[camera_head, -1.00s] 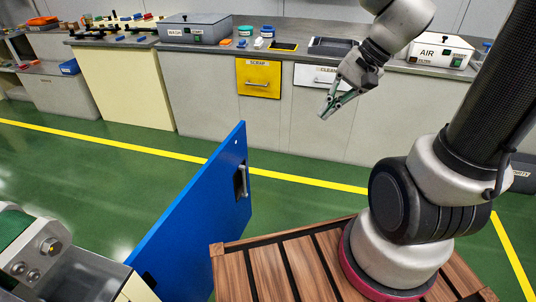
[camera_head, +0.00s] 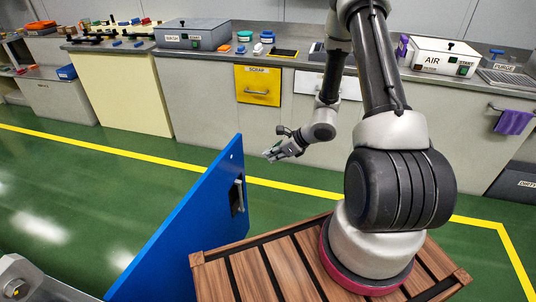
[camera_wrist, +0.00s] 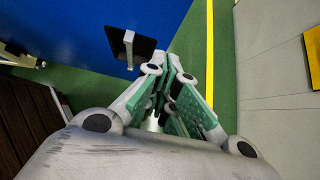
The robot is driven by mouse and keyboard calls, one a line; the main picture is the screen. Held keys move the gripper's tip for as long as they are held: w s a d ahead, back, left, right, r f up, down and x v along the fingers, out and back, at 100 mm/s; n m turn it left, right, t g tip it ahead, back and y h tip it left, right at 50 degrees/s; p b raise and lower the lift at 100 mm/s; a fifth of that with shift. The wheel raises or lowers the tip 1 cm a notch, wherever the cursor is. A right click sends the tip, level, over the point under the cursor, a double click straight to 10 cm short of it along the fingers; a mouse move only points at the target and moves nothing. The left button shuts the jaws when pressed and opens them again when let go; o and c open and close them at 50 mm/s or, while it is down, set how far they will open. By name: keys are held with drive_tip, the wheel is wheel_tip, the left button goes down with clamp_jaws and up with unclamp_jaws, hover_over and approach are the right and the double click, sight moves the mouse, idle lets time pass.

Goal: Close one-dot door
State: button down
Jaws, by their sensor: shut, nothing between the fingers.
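A blue door (camera_head: 190,225) stands swung open at the lower left of the head view, with a metal handle (camera_head: 239,196) on a dark recessed plate near its free edge. A small pale dot shows near its top corner. My gripper (camera_head: 270,156) is shut and empty, just right of the door's free edge in the head view and apart from it. In the wrist view the blue door (camera_wrist: 75,30) fills the upper left, and its handle (camera_wrist: 129,48) is just beyond my gripper (camera_wrist: 172,75). The cabinet that the door belongs to is mostly hidden.
A long grey counter with a yellow SCRAP drawer (camera_head: 258,85) runs along the back, with an AIR box (camera_head: 441,58) on it. A purple cloth (camera_head: 513,122) hangs at the right. Green floor with a yellow line (camera_head: 120,146) lies clear between the counter and the door.

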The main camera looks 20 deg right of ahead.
sight(241, 163)
drive_tip(key=shift+w+a+f, duration=0.85)
drive_tip(key=shift+w+a, duration=0.15)
drive_tip(key=shift+a, duration=0.15)
drive_tip(key=shift+w+a+f, duration=0.85)
drive_tip(key=shift+w+a, duration=0.2)
drive_tip(key=shift+a, duration=0.05)
drive_tip(key=shift+w+a+f, duration=0.85)
drive_tip(key=shift+w+a, duration=0.15)
drive_tip(key=shift+a, duration=0.15)
drive_tip(key=shift+w+a, duration=0.1)
